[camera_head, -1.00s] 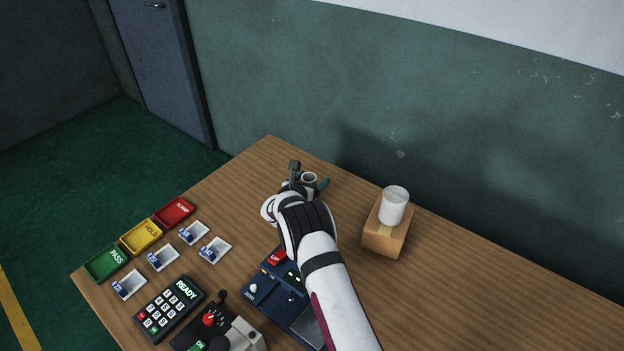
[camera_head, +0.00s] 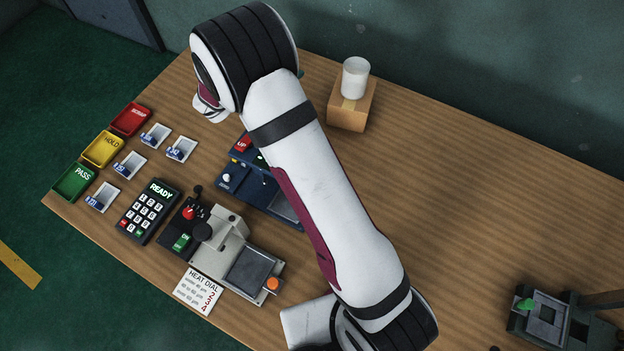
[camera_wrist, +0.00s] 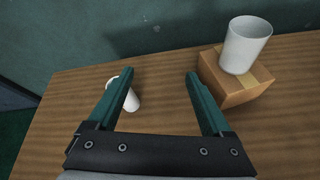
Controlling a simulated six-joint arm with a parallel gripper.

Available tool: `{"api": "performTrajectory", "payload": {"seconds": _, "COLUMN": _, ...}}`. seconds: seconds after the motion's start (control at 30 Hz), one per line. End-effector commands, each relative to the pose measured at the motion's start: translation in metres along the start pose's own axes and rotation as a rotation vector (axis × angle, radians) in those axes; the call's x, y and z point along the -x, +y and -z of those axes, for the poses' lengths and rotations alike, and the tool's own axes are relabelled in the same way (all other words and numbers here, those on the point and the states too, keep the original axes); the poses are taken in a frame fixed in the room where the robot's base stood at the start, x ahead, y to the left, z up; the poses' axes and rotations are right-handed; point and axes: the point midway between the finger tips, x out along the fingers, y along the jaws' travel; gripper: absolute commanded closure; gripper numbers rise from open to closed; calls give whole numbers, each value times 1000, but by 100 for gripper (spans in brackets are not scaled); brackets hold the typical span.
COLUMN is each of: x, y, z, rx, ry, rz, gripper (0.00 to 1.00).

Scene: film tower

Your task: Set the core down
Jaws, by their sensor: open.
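The core, a white cylinder (camera_wrist: 131,101), is on the table in the wrist view, partly hidden behind my left finger. In the head view my arm hides the gripper and the core.
A white cylinder (camera_head: 355,77) stands on a brown box (camera_head: 347,113), right of my gripper. The table's left side holds coloured trays (camera_head: 102,149), small labelled trays, a keypad (camera_head: 149,211) and machines (camera_head: 237,249). A dark fixture (camera_head: 556,322) sits at lower right. The table's right middle is clear.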

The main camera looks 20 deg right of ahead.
Motion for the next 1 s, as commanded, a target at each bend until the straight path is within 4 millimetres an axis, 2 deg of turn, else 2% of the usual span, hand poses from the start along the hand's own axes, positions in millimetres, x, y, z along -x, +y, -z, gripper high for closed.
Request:
{"api": "performTrajectory", "payload": {"seconds": 0.03, "x": 15, "y": -38, "z": -41, "rx": -227, "ry": 1, "rz": 129, "gripper": 16}}
{"api": "performTrajectory", "payload": {"seconds": 0.07, "x": 28, "y": -69, "z": -60, "rx": -392, "ry": 5, "rz": 229, "gripper": 16}}
{"api": "performTrajectory", "payload": {"seconds": 0.1, "x": 52, "y": -111, "z": -79, "rx": -624, "ry": 9, "rz": 370, "gripper": 16}}
{"api": "performTrajectory", "payload": {"seconds": 0.13, "x": 73, "y": -142, "z": -87, "rx": -800, "ry": 12, "rz": 478, "gripper": 16}}
{"api": "performTrajectory", "payload": {"seconds": 0.17, "x": 97, "y": -172, "z": -90, "rx": -976, "ry": 14, "rz": 590, "gripper": 16}}
{"api": "performTrajectory", "payload": {"seconds": 0.2, "x": 131, "y": -206, "z": -87, "rx": -1204, "ry": 19, "rz": 740, "gripper": 16}}
{"api": "performTrajectory", "payload": {"seconds": 0.27, "x": 184, "y": -243, "z": -71, "rx": -1515, "ry": 31, "rz": 964, "gripper": 16}}
{"api": "performTrajectory", "payload": {"seconds": 0.3, "x": 217, "y": -257, "z": -57, "rx": -1694, "ry": 43, "rz": 1105, "gripper": 16}}
{"api": "performTrajectory", "payload": {"seconds": 0.4, "x": 280, "y": -269, "z": -26, "rx": -2008, "ry": 82, "rz": 1400, "gripper": 16}}
{"api": "performTrajectory", "payload": {"seconds": 0.5, "x": 313, "y": -266, "z": -9, "rx": -2157, "ry": 115, "rz": 1578, "gripper": 16}}
{"api": "performTrajectory", "payload": {"seconds": 0.6, "x": 323, "y": -263, "z": -4, "rx": -2199, "ry": 127, "rz": 1641, "gripper": 16}}
{"api": "performTrajectory", "payload": {"seconds": 1.0, "x": 323, "y": -263, "z": -4, "rx": -2197, "ry": 129, "rz": 1640, "gripper": 16}}
